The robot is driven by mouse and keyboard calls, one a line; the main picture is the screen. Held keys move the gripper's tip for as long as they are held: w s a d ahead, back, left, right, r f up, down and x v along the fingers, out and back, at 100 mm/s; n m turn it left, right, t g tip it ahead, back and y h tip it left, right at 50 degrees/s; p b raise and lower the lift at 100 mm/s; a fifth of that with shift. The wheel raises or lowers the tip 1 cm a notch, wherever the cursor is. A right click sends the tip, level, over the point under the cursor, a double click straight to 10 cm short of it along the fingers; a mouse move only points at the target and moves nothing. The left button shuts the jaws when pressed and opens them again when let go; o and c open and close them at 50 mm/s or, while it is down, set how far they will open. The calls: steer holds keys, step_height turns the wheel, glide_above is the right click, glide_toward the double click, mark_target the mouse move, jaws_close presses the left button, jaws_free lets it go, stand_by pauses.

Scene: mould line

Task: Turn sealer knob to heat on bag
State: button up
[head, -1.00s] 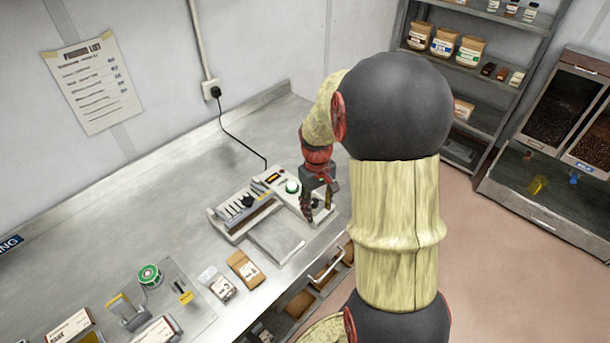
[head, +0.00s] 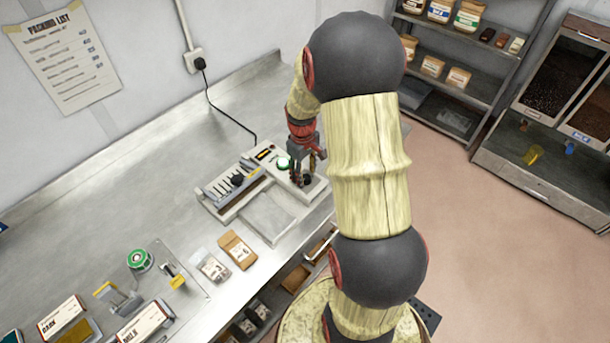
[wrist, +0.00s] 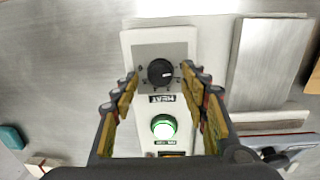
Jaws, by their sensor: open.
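The sealer (head: 228,192) stands on the steel counter, with a flat plate in front of it and a control panel at its right. In the wrist view the black heat knob (wrist: 160,72) sits on a grey dial plate above a label reading HEAT. A lit green button (wrist: 163,127) is below it; it also shows in the head view (head: 283,163). My gripper (wrist: 160,85) is open, its two fingers on either side of the knob and apart from it. In the head view my gripper (head: 303,180) is over the panel's right end. No bag shows clearly on the sealer.
A brown pouch (head: 237,249) and a clear bag (head: 211,266) lie on the counter left of the sealer. A tape dispenser (head: 122,297) and boxes are further left. A black cord (head: 228,115) runs to the wall socket. Shelves (head: 460,80) stand at the back right.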

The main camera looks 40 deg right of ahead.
steer(key=shift+f, duration=0.5)
steer(key=c, duration=1.2)
steer(key=shift+o, duration=0.2)
